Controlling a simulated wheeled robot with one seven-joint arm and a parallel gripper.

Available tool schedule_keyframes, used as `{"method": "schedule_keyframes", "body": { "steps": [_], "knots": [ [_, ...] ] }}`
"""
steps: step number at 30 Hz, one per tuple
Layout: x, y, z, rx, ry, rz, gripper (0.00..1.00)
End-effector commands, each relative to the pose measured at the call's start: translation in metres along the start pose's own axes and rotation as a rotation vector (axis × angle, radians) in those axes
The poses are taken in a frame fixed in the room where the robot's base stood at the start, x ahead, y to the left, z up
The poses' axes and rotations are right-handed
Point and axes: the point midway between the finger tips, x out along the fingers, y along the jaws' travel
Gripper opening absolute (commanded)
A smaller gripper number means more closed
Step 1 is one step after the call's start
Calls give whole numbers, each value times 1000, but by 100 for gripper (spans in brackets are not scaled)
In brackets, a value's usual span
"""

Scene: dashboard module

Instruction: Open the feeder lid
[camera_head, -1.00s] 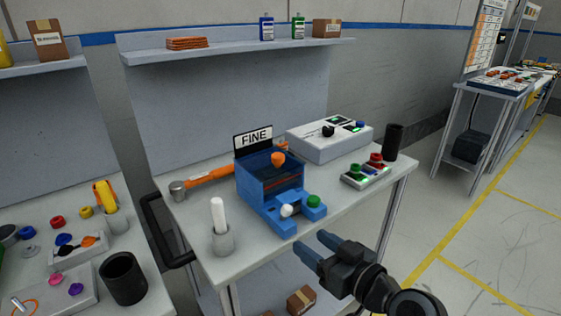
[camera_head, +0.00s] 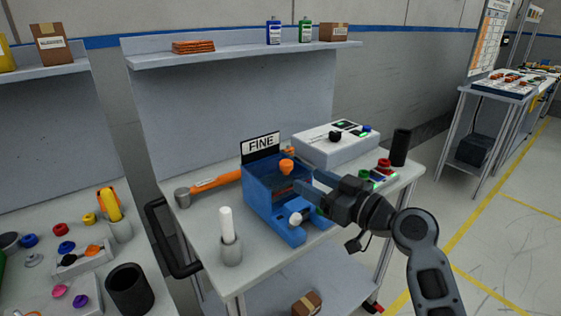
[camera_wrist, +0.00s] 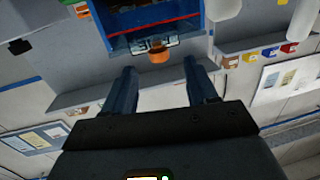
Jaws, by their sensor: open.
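The blue feeder (camera_head: 262,200) stands on the grey table, with a "FINE" sign (camera_head: 261,145) at its back. Its dark, see-through lid (camera_head: 268,172) appears closed and carries an orange knob (camera_head: 287,166). My gripper (camera_head: 307,181) is open and empty, just right of the knob and in front of the feeder, hiding its right front part. In the wrist view the orange knob (camera_wrist: 158,53) shows beyond and roughly between the two open fingertips (camera_wrist: 160,68), with no visible contact.
An orange-handled hammer (camera_head: 210,187) lies left of the feeder.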

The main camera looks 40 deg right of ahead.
Motion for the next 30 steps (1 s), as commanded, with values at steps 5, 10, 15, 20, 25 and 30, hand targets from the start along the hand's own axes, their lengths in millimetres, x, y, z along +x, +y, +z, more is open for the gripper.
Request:
{"method": "schedule_keyframes", "body": {
  "steps": [5, 10, 15, 20, 25, 30],
  "knots": [
    [7, 5, -9, -12, 11, -13, 57],
    [29, 4, -11, -12, 11, -15, 57],
    [56, 4, -11, -12, 11, -15, 57],
    [73, 4, -10, -12, 12, -13, 57],
    [81, 4, -9, -12, 11, -13, 57],
    [81, 4, -9, -12, 11, -12, 57]
  ]
}}
